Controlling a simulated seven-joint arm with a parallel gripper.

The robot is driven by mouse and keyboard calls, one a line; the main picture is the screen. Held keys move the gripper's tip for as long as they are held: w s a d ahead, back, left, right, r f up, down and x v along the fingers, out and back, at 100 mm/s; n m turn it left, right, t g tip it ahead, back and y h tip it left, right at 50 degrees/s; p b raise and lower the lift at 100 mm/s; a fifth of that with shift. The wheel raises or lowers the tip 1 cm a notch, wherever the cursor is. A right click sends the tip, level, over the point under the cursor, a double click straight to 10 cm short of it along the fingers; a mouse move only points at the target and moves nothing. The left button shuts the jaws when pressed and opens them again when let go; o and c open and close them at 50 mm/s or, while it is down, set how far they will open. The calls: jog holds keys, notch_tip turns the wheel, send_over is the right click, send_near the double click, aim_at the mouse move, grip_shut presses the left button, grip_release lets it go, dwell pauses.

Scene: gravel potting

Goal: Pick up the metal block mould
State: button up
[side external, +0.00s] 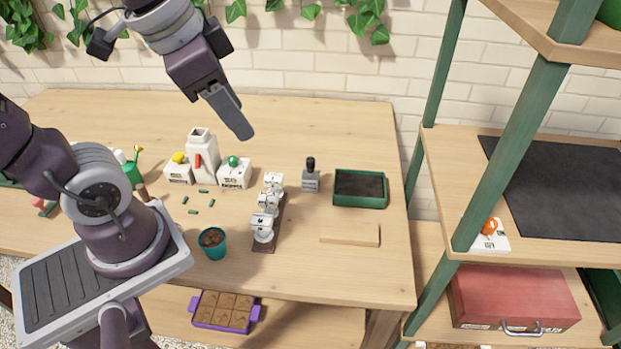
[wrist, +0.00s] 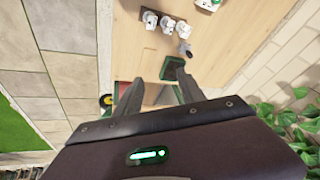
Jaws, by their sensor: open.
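The metal block mould (side external: 311,182) is a small grey block with a black upright handle. It stands on the wooden bench, left of a green tray, in the side view. In the wrist view the mould (wrist: 185,48) is small, near the top middle, beyond my fingers. My gripper (side external: 241,130) is high above the bench, up and left of the mould in the side view, touching nothing. In the wrist view my gripper (wrist: 158,77) has its two fingers spread apart with nothing held between them.
A green tray of dark soil (side external: 345,201) stands right of the mould. A rack of white items (side external: 263,240) stands to its left, and a flat wooden board (side external: 350,235) lies in front. White containers (side external: 202,158) stand farther left. A green-posted shelf (side external: 436,200) rises at right.

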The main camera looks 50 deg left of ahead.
jog(key=w+a+f+m+g, duration=0.1)
jog(key=w+a+f+m, duration=0.15)
jog(key=w, duration=0.25)
jog(key=w+a+f+m+g, duration=0.1)
jog(key=w+m, duration=0.2)
jog(key=w, duration=0.3)
jog(key=m+g, duration=0.2)
jog(key=m, duration=0.7)
send_over(311, 159)
jog(key=f, duration=1.5)
jog(key=shift+s+d+f, duration=0.1)
jog(key=shift+s, duration=0.3)
jog(key=shift+g, duration=0.3)
jog(key=f, duration=0.8)
jog(key=shift+w+f, duration=0.15)
jog(key=shift+w, duration=0.25)
grip_shut()
